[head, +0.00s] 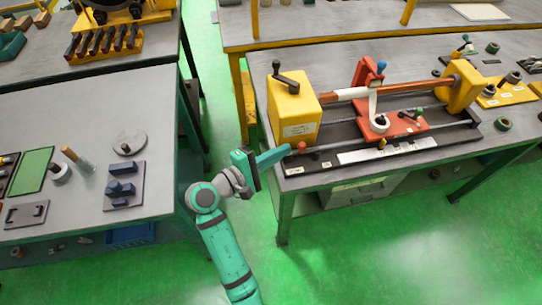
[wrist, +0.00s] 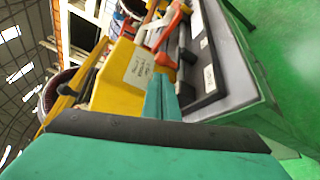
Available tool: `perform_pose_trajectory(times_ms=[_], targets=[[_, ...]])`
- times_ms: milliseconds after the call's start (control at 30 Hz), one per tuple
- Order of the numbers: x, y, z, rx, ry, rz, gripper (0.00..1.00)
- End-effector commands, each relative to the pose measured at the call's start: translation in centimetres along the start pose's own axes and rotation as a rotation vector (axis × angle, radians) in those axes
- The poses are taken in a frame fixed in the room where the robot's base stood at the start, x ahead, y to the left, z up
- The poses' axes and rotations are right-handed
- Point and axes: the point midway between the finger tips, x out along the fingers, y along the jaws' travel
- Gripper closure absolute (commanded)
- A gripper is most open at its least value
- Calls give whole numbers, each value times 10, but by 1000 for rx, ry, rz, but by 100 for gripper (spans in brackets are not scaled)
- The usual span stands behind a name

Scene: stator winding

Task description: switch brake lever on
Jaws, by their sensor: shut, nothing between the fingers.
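The winding machine stands on the right-hand bench, with a yellow headstock box (head: 291,112) at its left end. A small lever with a red knob (head: 301,147), probably the brake lever, sits at the front left corner of the machine's dark base. A red part, probably this lever, shows just past my fingertips in the wrist view (wrist: 166,60). My teal gripper (head: 287,150) is shut and empty, its fingers pointing right at the red knob. The fingertips are very close to the knob; I cannot tell if they touch. The fingers also show in the wrist view (wrist: 160,95).
A red carriage (head: 405,124) with a white arm sits on the machine's rails. The left bench (head: 110,90) holds a blue block fixture (head: 122,190) and a round disc (head: 129,142). Green floor (head: 215,110) lies open between the benches.

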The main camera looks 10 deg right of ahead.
Motion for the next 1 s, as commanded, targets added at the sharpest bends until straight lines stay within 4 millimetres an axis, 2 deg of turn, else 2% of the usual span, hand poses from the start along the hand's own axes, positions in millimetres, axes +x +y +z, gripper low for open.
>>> perform_pose_trajectory(times_ms=[100, 333, 767, 1000], targets=[[18, 0, 0, 0, -2, -1, 100], [37, 1, 0, 1, -1, 1, 100], [38, 0, 0, 0, 1, 1, 100], [28, 0, -5, -7, 53, 22, 100]])
